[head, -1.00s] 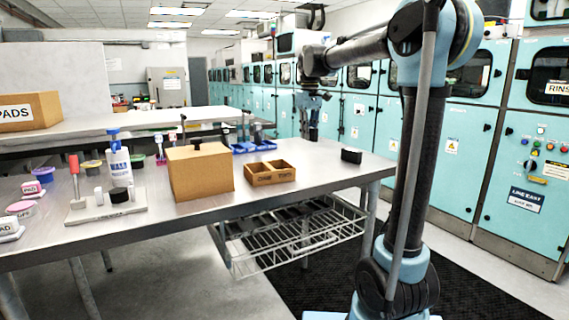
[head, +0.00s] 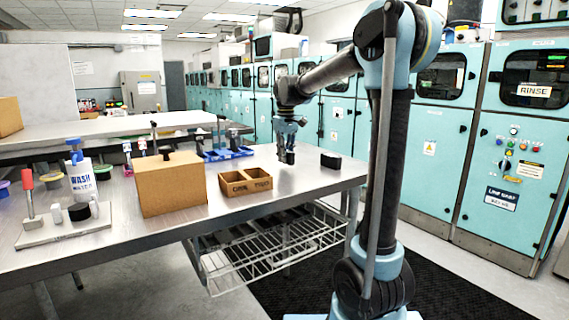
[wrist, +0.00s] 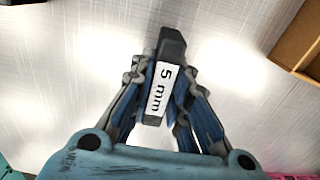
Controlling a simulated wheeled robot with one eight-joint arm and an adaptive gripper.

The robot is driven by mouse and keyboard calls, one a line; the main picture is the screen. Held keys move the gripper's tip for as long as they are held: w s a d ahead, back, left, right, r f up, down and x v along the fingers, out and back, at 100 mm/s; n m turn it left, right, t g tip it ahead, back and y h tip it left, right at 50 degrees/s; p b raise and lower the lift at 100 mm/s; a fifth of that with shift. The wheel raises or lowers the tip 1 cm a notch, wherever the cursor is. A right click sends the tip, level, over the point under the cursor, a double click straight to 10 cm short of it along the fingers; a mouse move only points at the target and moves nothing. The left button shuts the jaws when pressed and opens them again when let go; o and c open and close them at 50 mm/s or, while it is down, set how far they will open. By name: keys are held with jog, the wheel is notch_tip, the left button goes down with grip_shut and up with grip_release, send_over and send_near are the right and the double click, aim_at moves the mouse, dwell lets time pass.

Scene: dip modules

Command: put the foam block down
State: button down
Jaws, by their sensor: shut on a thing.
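The foam block, dark with a white "5 mm" label (wrist: 162,90), is between the fingers of my gripper in the wrist view. My gripper (head: 287,157) is shut on it, with a finger on each side. In the head view my gripper points down, low over the grey metal table (head: 235,221), right of the two-part wooden tray. The block is too small there to make out clearly. I cannot tell whether it touches the table.
The wooden tray (head: 246,184) is close left of my gripper, and a black block (head: 330,161) stands to its right. A cardboard box (head: 171,186), blue bins (head: 226,154) and a wash bottle (head: 80,178) stand farther left. Bare table lies around the gripper.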

jog(key=shift+f, duration=1.1)
jog(key=shift+f, duration=0.1)
jog(key=c, duration=1.5)
grip_release()
jog(key=shift+s, duration=0.1)
jog(key=shift+c, duration=0.2)
